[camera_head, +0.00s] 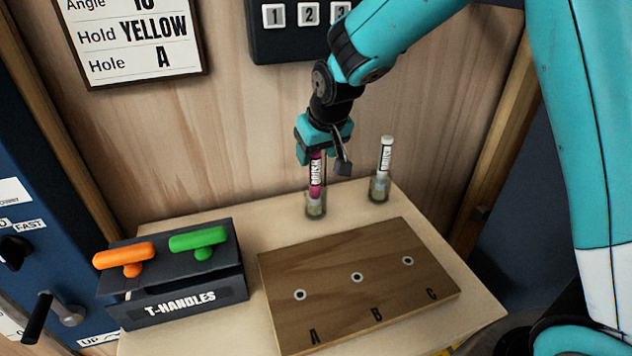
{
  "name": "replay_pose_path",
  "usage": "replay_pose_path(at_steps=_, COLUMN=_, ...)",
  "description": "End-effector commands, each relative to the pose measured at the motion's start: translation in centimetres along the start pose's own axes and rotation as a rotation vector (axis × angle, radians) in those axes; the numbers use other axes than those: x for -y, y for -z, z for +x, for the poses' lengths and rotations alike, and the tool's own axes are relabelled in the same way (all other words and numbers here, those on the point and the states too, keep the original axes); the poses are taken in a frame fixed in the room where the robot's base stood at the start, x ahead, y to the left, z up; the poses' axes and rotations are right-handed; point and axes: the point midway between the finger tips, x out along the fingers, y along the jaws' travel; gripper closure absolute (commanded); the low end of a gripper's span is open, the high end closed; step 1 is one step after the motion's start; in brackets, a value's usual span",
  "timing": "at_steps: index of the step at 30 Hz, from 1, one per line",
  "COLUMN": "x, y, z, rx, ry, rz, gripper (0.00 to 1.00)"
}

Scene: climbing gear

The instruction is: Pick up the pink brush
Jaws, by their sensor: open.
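The pink brush (316,179) stands upright in a small clear holder (315,208) at the back of the table. Its label faces me and its lower end is inside the holder. My gripper (322,162) is open and points down over the brush's upper part. One finger shows to the right of the brush. The brush's top is hidden by the gripper, and I cannot tell whether the fingers touch it.
A white brush (384,158) stands in another holder (379,190) to the right. A wooden board (340,312) with holes A, B and C lies in front. A dark T-handles box (186,306) at left holds an orange handle (124,253) and a green handle (198,239).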

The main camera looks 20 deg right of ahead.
Motion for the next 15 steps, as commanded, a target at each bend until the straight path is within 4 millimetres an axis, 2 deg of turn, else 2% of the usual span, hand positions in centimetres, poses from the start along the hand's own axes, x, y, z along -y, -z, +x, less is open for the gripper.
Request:
replay_pose_path(at_steps=3, x=0.0, y=0.0, z=1.7, rx=0.001, ry=0.000, rz=0.001, gripper=0.43)
replay_pose_path(at_steps=6, x=0.0, y=0.0, z=2.4, rx=0.000, ry=0.000, rz=0.000, gripper=0.43)
replay_pose_path(at_steps=13, x=0.0, y=0.0, z=2.5, rx=-0.002, ry=0.000, rz=0.000, gripper=0.43)
replay_pose_path(at_steps=15, x=0.0, y=0.0, z=2.5, rx=-0.002, ry=0.000, rz=0.000, gripper=0.59)
